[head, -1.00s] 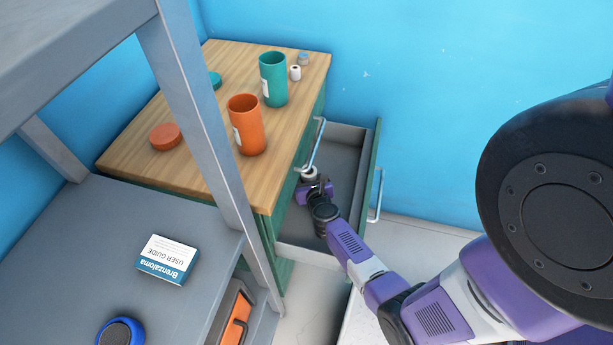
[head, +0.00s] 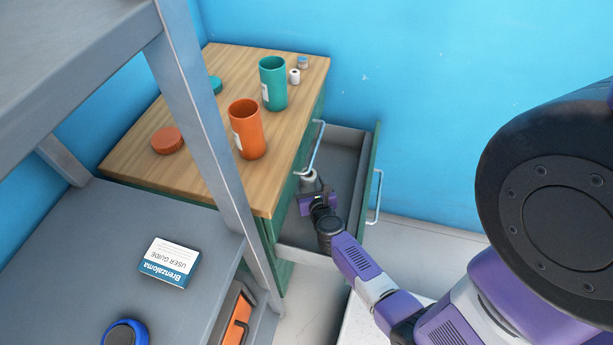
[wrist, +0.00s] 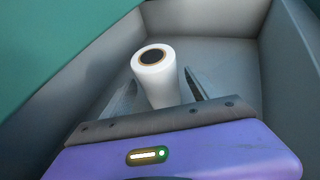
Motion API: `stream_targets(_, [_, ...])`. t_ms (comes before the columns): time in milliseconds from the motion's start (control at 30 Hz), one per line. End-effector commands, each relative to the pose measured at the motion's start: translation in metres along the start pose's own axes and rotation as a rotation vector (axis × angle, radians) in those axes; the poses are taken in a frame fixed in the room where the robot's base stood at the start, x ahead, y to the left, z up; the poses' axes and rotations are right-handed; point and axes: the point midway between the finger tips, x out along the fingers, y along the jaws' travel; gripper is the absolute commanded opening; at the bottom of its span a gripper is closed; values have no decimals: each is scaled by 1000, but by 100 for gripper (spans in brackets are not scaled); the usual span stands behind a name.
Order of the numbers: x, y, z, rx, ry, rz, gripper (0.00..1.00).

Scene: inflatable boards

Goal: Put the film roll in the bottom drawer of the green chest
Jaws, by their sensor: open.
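The film roll (wrist: 158,78) is white with a dark core and stands in the open grey drawer in the wrist view. In the head view the roll (head: 309,178) shows partly, just beyond my gripper. My gripper (wrist: 158,95) is open, with one finger on each side of the roll. The same gripper (head: 316,192) is inside the drawer in the head view. The open drawer (head: 345,165) belongs to the green chest (head: 286,200), which has a wooden top. I cannot tell whether the roll touches the drawer floor.
A grey shelf (head: 100,230) with a boxed user guide (head: 169,262) is at left.

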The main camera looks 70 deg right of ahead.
Motion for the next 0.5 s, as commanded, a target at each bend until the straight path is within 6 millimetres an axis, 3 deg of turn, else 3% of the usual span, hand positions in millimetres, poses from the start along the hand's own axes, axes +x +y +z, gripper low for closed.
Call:
stream_targets(33, [-14, 0, 1, 0, 2, 2, 69])
stream_targets(200, [-47, 0, 0, -1, 2, 1, 69])
stream_targets(500, [-77, 1, 0, -9, -1, 3, 69])
